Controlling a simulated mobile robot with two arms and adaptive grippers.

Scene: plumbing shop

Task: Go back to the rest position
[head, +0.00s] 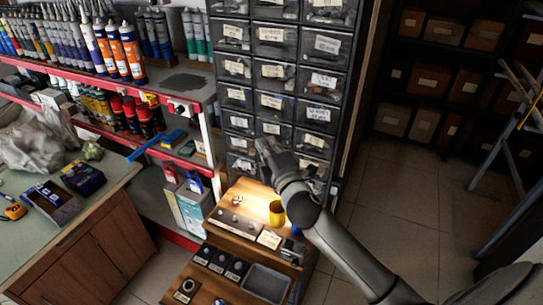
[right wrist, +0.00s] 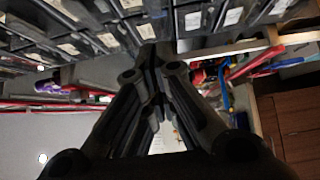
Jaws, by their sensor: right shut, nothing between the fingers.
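My right gripper (head: 264,146) is raised in front of the drawer cabinet (head: 272,70), above a lit wooden stand. Its fingers are shut and empty; they also show closed together in the right wrist view (right wrist: 155,62). In the head view I cannot tell whether the fingertips touch the drawer fronts. My right arm reaches in from the lower right. My left gripper is not in view.
The wooden stand (head: 225,234) holds a yellow cup (head: 277,213) and small parts; black bins (head: 220,262) and a grey tray (head: 266,283) lie below. Red-edged shelves (head: 190,95) and a counter (head: 60,225) stand left. Floor (head: 410,200) is open at right, beside a ladder (head: 500,130).

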